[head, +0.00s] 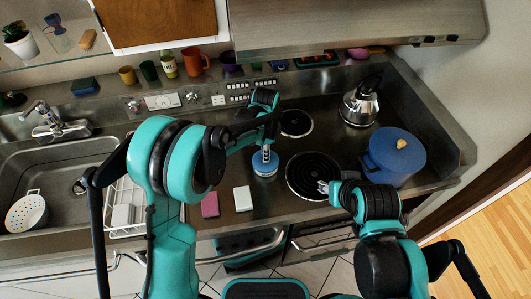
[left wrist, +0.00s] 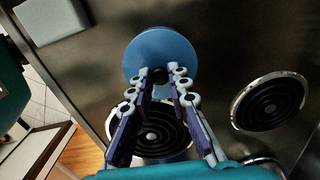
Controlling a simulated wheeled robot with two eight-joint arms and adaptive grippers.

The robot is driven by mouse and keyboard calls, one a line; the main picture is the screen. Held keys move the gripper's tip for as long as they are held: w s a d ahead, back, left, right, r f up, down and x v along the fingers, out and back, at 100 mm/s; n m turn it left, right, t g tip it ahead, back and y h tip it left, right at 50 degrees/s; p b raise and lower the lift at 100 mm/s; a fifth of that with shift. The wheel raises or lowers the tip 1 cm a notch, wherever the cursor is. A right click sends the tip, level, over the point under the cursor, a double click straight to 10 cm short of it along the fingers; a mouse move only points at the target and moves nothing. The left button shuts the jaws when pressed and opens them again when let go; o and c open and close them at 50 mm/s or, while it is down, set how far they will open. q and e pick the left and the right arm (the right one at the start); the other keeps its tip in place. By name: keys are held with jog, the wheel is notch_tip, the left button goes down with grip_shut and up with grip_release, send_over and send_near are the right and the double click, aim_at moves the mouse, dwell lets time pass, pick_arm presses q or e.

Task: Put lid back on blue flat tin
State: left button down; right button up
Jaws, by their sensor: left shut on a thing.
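The round blue flat tin with its lid (head: 264,166) is on the counter left of the front coil. In the left wrist view a blue disc, the lid (left wrist: 150,48), fills the top middle and has a small dark knob. My left gripper (head: 265,150) comes down from above, and its fingers (left wrist: 168,75) are shut on the lid's knob. The lid hides the tin beneath, so I cannot tell whether it is seated. My right gripper (head: 324,187) is low by the front coil; its finger opening is too small to judge.
A front coil (head: 310,172) and a rear coil (head: 297,122) lie right of the tin. A blue pot (head: 394,158) and a kettle (head: 361,105) stand further right.

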dwell(0.4)
pick_arm(q)
jog(key=c, duration=0.9)
grip_release()
jog(key=shift+r, duration=0.1)
jog(key=shift+r+p, duration=2.05)
jog(key=shift+r, duration=1.35)
grip_shut()
jog(key=shift+f, duration=0.3)
